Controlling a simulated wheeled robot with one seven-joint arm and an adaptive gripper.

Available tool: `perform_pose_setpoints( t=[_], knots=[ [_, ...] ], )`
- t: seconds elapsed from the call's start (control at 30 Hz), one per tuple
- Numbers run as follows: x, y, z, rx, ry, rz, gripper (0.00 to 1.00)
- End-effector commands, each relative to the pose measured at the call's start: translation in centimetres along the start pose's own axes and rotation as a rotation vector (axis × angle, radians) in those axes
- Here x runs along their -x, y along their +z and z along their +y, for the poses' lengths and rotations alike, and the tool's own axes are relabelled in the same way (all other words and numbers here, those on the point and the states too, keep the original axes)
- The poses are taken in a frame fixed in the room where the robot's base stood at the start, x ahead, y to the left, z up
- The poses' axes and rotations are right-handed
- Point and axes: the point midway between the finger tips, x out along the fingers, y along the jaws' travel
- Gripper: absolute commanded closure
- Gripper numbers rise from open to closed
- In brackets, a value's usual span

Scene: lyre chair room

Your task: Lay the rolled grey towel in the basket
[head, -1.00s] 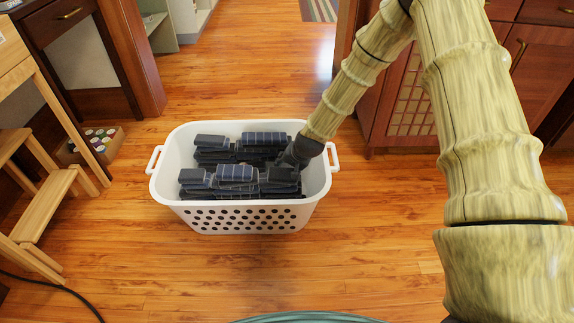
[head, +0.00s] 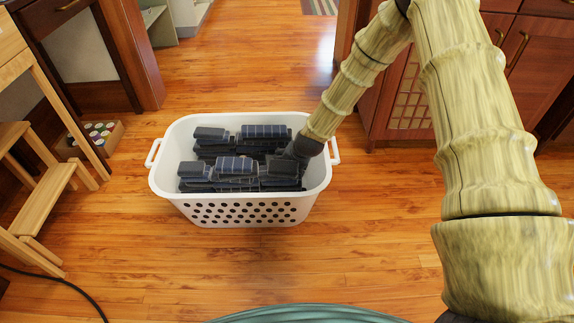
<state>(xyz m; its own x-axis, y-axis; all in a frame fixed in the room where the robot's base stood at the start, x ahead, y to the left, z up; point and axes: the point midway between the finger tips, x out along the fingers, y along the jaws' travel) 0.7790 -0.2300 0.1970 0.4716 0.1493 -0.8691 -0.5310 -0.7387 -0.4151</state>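The white laundry basket (head: 168,178) stands on the wooden floor, with a handle at each end and round holes in its front wall. Inside lie several dark grey-blue folded or rolled towels with pale check lines, in a back group (head: 265,132) and a front group (head: 236,166). I cannot tell which one is the rolled grey towel. My gripper (head: 290,156) is dark and reaches down inside the basket's right end, against or just above the towels there. Its fingers blend with the dark cloth, so whether it grips anything is hidden.
A wooden step stool (head: 45,205) stands at the left, with a box of cans (head: 100,136) behind it. A red-brown cabinet (head: 395,125) is at the right beyond my arm. A black cable (head: 60,287) lies at lower left. Floor around the basket is clear.

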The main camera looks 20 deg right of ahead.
Motion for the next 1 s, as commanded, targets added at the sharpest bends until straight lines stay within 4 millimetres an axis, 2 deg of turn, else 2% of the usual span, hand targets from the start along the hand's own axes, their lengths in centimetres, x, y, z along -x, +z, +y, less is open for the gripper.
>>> perform_pose_setpoints(
  t=[0.2,0.37,1.0],
  knots=[
    [0.1,0.0,0.0,0.000,0.000,0.000,0.26],
    [1.3,-0.1,0.0,0.000,0.000,0.001,0.26],
    [10.0,-0.1,-0.1,0.000,-0.001,0.001,0.26]
  ],
)
